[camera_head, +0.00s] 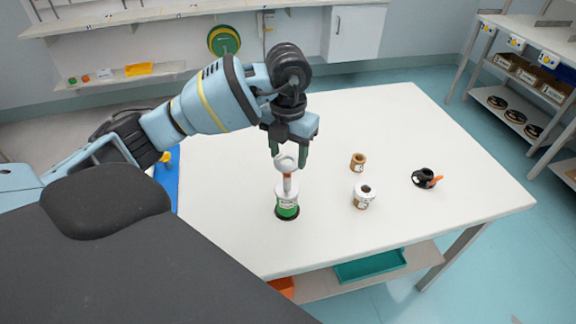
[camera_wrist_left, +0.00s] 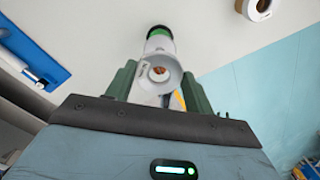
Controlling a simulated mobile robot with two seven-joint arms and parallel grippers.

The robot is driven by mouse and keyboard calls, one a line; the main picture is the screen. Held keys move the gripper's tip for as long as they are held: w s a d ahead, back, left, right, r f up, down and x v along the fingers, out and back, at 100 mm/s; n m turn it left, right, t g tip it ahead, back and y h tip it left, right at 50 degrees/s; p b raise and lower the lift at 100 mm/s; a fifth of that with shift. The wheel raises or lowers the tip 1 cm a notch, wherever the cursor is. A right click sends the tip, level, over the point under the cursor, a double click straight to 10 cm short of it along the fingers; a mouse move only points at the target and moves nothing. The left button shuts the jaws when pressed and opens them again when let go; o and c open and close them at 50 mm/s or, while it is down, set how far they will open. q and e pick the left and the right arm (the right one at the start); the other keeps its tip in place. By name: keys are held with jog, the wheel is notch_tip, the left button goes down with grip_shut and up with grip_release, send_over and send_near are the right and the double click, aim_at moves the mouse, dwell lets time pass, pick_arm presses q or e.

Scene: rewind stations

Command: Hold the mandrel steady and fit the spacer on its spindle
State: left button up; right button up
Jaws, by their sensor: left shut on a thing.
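A small brown ring (camera_head: 357,162) and a white ring (camera_head: 363,201) stand apart to the right. I cannot tell which is the spacer. My right gripper is out of view.
A blue tray edge (camera_head: 170,180) shows at the table's left, partly behind my arm.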

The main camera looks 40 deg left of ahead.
aim_at(292, 169)
pick_arm(q)
jog(key=shift+r, duration=0.9)
jog(key=m, duration=0.1)
jog(key=d+m, duration=0.1)
jog(key=m, duration=0.1)
jog(key=s+m, duration=0.1)
jog(key=shift+d+f+m, duration=0.15)
jog(key=shift+f+m, duration=0.1)
jog(key=shift+m, duration=0.15)
jog(key=m, duration=0.2)
jog(key=s+d+m, duration=0.1)
jog(key=m, duration=0.1)
jog(key=shift+f, duration=0.25)
jog(key=s+d+f+m, duration=0.1)
jog(key=s+d+m, duration=0.2)
jog(key=m, duration=1.1)
jog(key=s+d+f+m, duration=0.2)
jog(key=s+m, duration=0.4)
jog(key=m, duration=0.8)
jog(key=shift+d+f, duration=0.2)
jog(key=shift+d, duration=0.3)
